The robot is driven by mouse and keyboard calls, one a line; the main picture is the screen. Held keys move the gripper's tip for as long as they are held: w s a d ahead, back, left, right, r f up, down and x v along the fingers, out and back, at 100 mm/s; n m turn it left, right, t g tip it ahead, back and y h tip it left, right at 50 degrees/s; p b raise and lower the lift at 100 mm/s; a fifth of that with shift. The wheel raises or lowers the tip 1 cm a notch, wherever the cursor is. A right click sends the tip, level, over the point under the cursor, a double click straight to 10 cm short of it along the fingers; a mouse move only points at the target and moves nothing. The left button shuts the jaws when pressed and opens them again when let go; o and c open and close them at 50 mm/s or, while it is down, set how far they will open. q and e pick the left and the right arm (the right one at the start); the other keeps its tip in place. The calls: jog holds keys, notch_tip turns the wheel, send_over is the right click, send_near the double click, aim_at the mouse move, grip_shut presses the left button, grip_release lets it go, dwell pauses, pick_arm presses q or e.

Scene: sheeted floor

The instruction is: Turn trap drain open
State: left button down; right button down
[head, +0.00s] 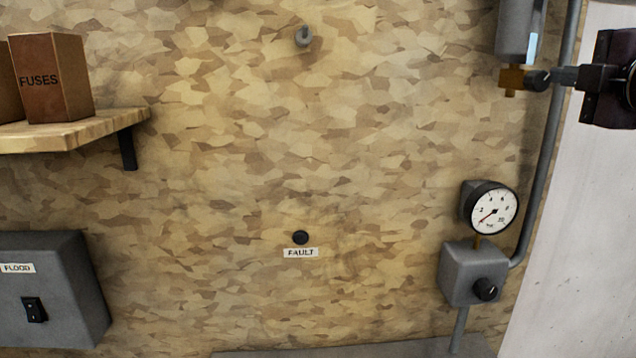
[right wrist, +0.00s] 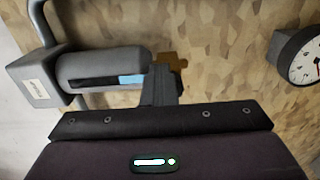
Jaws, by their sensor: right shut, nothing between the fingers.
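The trap is a grey cylinder (head: 516,30) at the top right of the head view, with a pale blue window low on its side. Its drain is a small brass fitting (head: 511,79) at the lower end, with a dark round part (head: 538,81) on its right side. My right gripper (head: 556,77) comes in from the right, its fingers shut and empty, tips at or against that dark part. I cannot tell whether they touch. In the right wrist view the fingers (right wrist: 160,86) partly cover the brass fitting (right wrist: 171,62) beside the cylinder (right wrist: 100,66). My left gripper is out of view.
A grey pipe (head: 553,140) runs down just right of the trap. Below are a dial gauge (head: 491,207) and a grey box with a black knob (head: 485,289). A shelf (head: 75,132) and a flood switch box (head: 60,290) are far left. The middle wall is mostly clear.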

jog(key=shift+a+f, duration=0.1)
jog(key=shift+f, duration=0.1)
jog(key=shift+f+b, duration=0.35)
jog(key=shift+f, duration=0.3)
jog(key=shift+d, duration=0.25)
jog(key=s+b, duration=0.1)
jog(key=s, duration=0.5)
jog(key=shift+d, duration=0.4)
